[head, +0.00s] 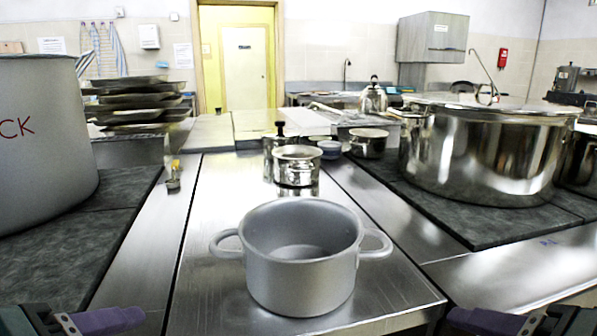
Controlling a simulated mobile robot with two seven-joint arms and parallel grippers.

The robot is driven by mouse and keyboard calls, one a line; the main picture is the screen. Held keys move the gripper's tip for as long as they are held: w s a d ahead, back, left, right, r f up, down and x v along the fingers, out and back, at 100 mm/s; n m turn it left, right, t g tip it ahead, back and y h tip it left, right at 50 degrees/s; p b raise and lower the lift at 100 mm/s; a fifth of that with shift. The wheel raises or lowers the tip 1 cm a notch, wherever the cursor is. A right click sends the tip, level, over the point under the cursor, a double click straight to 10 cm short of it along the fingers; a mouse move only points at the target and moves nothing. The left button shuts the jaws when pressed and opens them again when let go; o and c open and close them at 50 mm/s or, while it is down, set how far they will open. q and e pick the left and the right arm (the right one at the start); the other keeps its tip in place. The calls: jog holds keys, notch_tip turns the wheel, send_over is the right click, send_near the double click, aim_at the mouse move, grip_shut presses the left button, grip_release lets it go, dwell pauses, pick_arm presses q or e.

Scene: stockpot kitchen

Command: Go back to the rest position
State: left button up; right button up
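My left gripper (108,320) shows at the bottom left corner, with a purple finger pointing right. My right gripper (485,321) shows at the bottom right corner, with a purple finger pointing left. Both are partly cut off by the lower picture edge, so I cannot tell whether they are open or shut. Nothing is seen in either one. A grey two-handled pot (300,262) stands upright and empty on the steel counter (210,275), between the grippers and apart from both.
A large grey stockpot (45,150) stands at left on a dark slab. A big shiny pot (478,155) stands on another slab at right. Small steel pots (297,168) and a bowl (330,149) sit behind the grey pot. The counter beside the grey pot is clear.

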pick_arm(q)
jog(key=s+r+m+g+p, duration=0.6)
jog(key=s+r+m+p, duration=0.45)
jog(key=s+p, duration=0.4)
pick_arm(e)
jog(key=s+d+r+n+g+b, duration=0.1)
jog(key=s+r+n+g, duration=0.2)
jog(key=s+r+n, duration=0.35)
jog(key=s+d+r+n+g+b, duration=0.1)
jog(key=s+r+n+g, duration=0.25)
jog(key=s, duration=0.55)
pick_arm(q)
notch_tip(320, 180, up, 36)
jog(key=s+m+p, duration=0.1)
jog(key=p, duration=3.5)
jog(key=shift+s+a+p, duration=0.2)
jog(key=shift+a+p, duration=0.1)
jog(key=shift+a, duration=0.15)
pick_arm(e)
notch_tip(320, 180, up, 37)
jog(key=n, duration=0.1)
jog(key=shift+s+a+f, duration=0.15)
jog(key=shift+s+f, duration=0.05)
jog(key=shift+s, duration=0.05)
pick_arm(q)
jog(key=shift+r, duration=0.1)
